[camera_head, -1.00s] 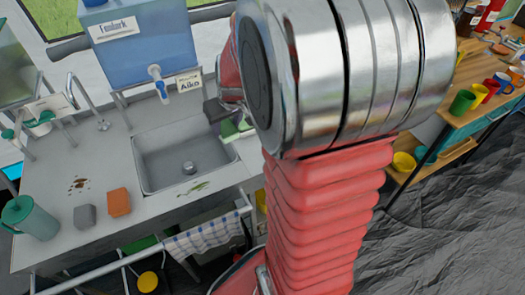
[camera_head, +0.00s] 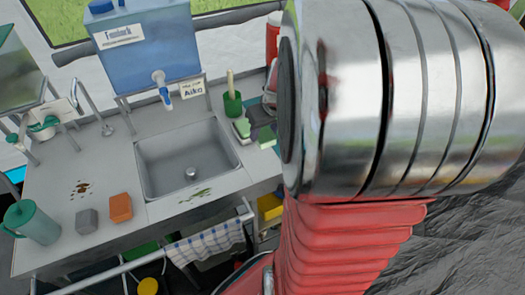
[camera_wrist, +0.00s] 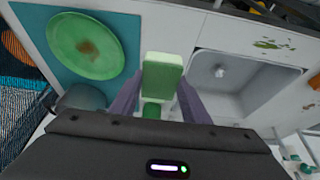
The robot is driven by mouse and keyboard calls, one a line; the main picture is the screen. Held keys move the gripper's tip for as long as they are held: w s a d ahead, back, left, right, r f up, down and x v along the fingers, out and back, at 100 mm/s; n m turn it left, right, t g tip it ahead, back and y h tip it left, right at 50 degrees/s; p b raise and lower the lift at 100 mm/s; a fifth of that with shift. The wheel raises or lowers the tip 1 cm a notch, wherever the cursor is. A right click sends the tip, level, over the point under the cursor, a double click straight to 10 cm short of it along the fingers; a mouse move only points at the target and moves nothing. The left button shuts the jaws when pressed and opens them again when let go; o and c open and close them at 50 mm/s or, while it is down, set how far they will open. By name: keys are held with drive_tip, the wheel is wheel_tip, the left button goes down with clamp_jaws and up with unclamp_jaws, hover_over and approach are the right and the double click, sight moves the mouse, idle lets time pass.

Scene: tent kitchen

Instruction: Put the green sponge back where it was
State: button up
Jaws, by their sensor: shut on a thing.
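The green sponge (camera_wrist: 162,75) sits between the two fingertips of my gripper (camera_wrist: 158,92) in the wrist view, and the gripper is shut on it. In the head view my gripper (camera_head: 262,117) shows as dark fingers at the right of the sink, partly hidden by my arm. I cannot tell whether the sponge touches the counter.
The sink (camera_head: 187,160) lies further left. An orange block (camera_head: 121,207) and a grey block (camera_head: 86,221) are at the counter's front. A stained green plate (camera_wrist: 86,45) shows in the wrist view.

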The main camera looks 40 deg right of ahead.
sight(269, 142)
wheel_tip(269, 142, down, 5)
drive_tip(key=shift+f, duration=0.1)
idle(0.3)
drive_tip(key=shift+f, duration=1.85)
drive_tip(key=o, duration=1.2)
drive_tip(key=shift+r, duration=0.1)
drive_tip(key=shift+v, duration=6)
